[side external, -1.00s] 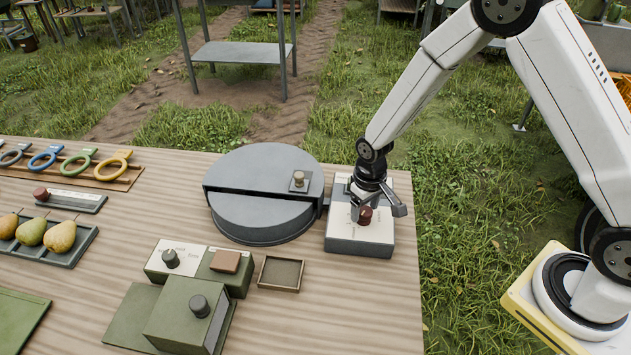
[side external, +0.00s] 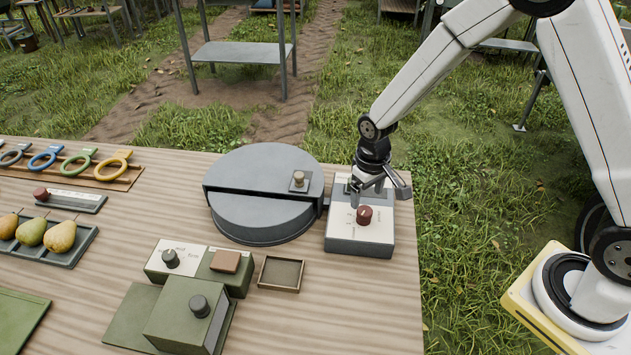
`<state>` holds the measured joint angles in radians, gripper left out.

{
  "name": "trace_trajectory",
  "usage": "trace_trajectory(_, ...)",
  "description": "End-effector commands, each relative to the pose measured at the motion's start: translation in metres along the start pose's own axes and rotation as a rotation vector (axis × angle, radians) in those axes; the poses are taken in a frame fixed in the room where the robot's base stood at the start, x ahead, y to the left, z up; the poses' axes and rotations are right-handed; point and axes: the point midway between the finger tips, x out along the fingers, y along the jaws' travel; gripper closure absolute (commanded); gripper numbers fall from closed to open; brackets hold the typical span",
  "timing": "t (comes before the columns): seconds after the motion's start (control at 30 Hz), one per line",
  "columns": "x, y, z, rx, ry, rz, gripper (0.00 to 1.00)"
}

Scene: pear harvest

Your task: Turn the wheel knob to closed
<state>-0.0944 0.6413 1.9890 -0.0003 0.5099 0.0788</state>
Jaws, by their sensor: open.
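A dark red knob (side external: 364,214) stands on the pale top of a grey control box (side external: 360,246) at the right of the table. Small marks are printed around the knob, too small to read. The box sits beside a round grey drum (side external: 262,222), which is probably the wheel. My gripper (side external: 380,193) is open and empty, just above and behind the knob, apart from it. The knob is in plain view. Which mark it points to cannot be told. The gripper hides part of the box's back.
A green box with a dark knob (side external: 199,303), a panel with another knob (side external: 171,258) and a small empty tray (side external: 281,273) stand in front of the drum. Pears (side external: 31,231) and coloured rings (side external: 113,162) lie at the left. The table's right edge is close to the box.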

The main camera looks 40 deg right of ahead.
Motion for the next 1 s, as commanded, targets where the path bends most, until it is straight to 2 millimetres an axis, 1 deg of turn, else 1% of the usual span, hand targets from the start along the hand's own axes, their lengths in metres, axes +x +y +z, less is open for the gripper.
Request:
trace_trajectory(0.1,-0.014,0.0,0.0,0.0,0.003,0.0,0.11)
trace_trajectory(0.3,-0.027,0.0,0.0,0.0,0.0,0.0,0.11)
trace_trajectory(0.8,-0.031,0.0,0.001,0.0,0.001,0.0,0.11)
trace_trajectory(1.0,-0.041,0.004,0.009,0.002,0.023,-0.002,0.11)
